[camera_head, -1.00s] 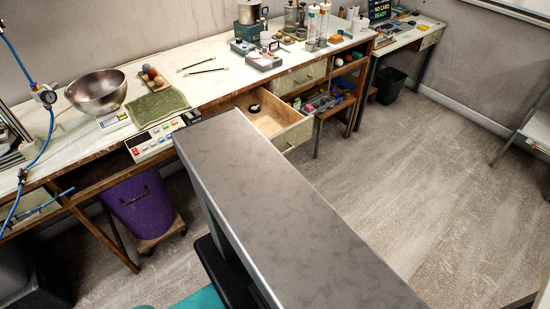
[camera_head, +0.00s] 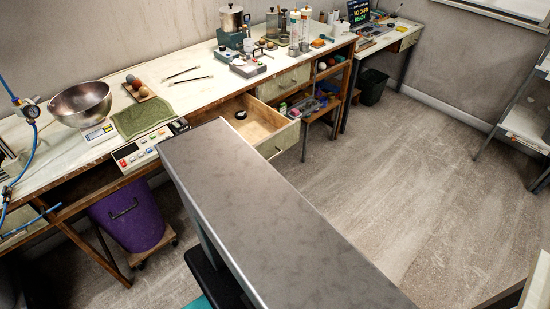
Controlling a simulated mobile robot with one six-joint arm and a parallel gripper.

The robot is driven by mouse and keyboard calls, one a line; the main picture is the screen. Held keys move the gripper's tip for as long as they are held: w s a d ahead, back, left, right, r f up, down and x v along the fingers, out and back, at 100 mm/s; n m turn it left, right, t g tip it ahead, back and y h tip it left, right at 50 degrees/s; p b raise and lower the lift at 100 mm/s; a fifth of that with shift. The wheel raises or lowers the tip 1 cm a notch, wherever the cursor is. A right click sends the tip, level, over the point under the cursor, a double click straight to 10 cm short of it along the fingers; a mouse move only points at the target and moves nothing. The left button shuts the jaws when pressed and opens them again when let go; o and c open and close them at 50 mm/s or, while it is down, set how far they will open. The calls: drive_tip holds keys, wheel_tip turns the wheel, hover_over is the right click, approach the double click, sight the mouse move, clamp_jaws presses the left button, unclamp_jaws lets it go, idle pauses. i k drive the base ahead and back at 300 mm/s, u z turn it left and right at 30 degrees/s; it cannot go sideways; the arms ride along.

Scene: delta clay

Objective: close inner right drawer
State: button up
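A drawer (camera_head: 281,138) with a pale greenish front and a light wooden inside is pulled out from the long workbench (camera_head: 215,97). A small dark round thing (camera_head: 241,115) lies in it near the back. The grey slab in the foreground hides the drawer's near left part. A second drawer front (camera_head: 284,83), of similar colour, sits flush in the bench to the right of the open one. My gripper is not in view.
A long grey slab top (camera_head: 275,210) crosses the foreground close to the open drawer. A purple bin (camera_head: 130,217) stands under the bench at left. Open floor (camera_head: 400,180) lies to the right, with a metal shelf rack (camera_head: 525,122) at the far right.

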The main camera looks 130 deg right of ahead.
sight(269, 132)
drive_tip(key=z, duration=0.15)
drive_tip(key=k, duration=0.2)
drive_tip(key=z, duration=3.05)
drive_tip(key=i, duration=0.55)
drive_tip(key=z, duration=0.15)
